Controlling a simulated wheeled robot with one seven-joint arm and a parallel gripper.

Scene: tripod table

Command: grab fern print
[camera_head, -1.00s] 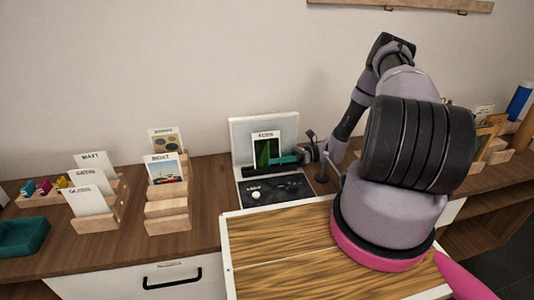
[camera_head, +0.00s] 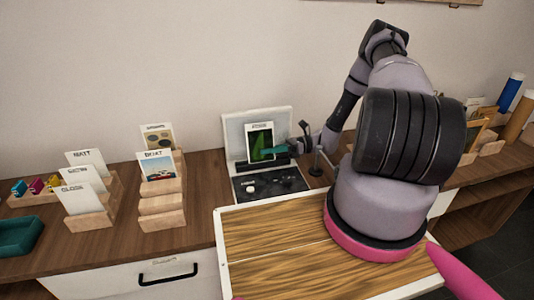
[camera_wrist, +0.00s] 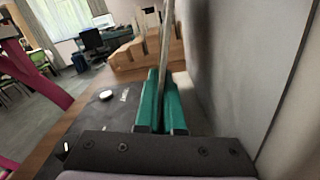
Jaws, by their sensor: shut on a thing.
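The fern print (camera_head: 260,139) is a white-edged card with a green leaf picture on dark ground. It stands upright in front of a pale upright panel on the black device. My gripper (camera_head: 281,149) reaches it from the right, with teal fingers at the card's lower right edge. In the wrist view the teal fingers (camera_wrist: 161,104) are closed on the thin card (camera_wrist: 166,42), seen edge-on. Whether the card's lower edge still touches the device cannot be told.
The black device (camera_head: 268,184) has a white knob and the pale back panel (camera_head: 284,122). Wooden card stands with a boat print (camera_head: 158,167) and labelled cards (camera_head: 81,199) are at left, near a teal tray (camera_head: 20,236). A striped wooden top (camera_head: 290,250) lies in front.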

